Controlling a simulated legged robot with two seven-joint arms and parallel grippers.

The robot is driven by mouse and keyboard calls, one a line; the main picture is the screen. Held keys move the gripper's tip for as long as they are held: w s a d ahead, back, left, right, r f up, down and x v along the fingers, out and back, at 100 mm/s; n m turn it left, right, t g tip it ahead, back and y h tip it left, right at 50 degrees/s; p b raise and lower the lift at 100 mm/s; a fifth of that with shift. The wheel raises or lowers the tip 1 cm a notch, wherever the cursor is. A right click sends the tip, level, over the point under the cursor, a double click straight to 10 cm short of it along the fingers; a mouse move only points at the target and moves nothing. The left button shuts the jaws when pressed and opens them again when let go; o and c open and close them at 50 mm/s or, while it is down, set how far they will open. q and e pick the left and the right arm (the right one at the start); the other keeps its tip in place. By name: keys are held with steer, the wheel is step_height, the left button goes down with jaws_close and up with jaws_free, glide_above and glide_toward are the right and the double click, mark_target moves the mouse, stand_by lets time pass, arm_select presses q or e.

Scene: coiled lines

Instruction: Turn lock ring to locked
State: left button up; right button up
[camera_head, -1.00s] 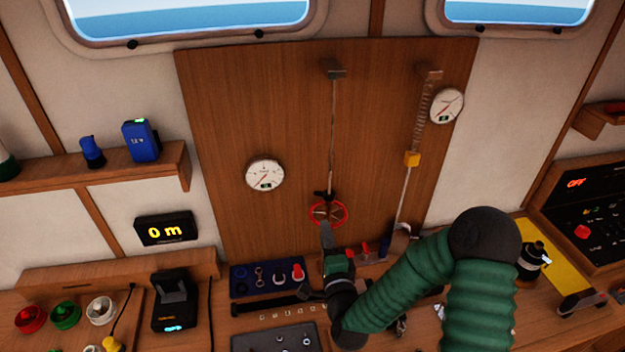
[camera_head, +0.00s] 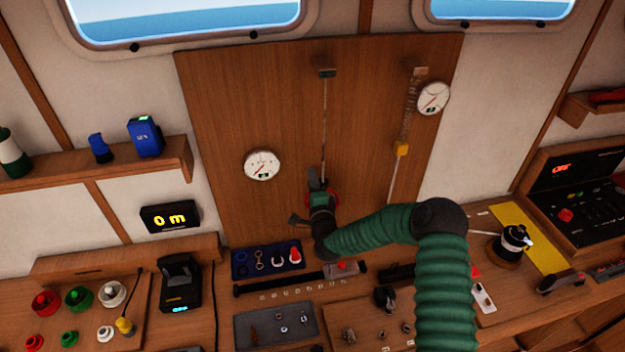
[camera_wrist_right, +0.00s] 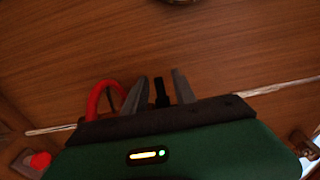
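A red ring (camera_head: 336,198) sits at the lower end of the vertical line on the wooden panel, mostly hidden behind my right gripper. My right gripper (camera_head: 316,178) is at the panel, right in front of this ring. In the right wrist view, the gripper (camera_wrist_right: 159,90) has its two fingers apart, with a small dark piece (camera_wrist_right: 160,93) between them and gaps beside it. The red ring (camera_wrist_right: 97,100) curves beside the left finger; I cannot tell whether they touch. My left gripper is not in view.
The wooden panel (camera_head: 230,110) carries a round gauge (camera_head: 262,165) on the left and another (camera_head: 433,99) at upper right. Below, a blue tray (camera_head: 240,265) and a grey tray (camera_head: 240,332) lie on the bench.

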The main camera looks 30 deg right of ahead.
steer(key=shift+a, duration=0.15)
steer(key=shift+c, duration=0.4)
steer(key=shift+w+f, duration=0.15)
steer(key=shift+w, duration=0.05)
jaws_close()
steer(key=shift+f+h+b, duration=0.15)
steer(key=shift+h+b, duration=0.15)
steer(key=shift+b, duration=0.05)
steer(key=m+g+h+b, duration=0.2)
steer(key=h, duration=0.1)
steer(key=d+m+g+h+b, duration=0.1)
steer(key=m+h+b, duration=0.1)
steer(key=shift+w, duration=0.3)
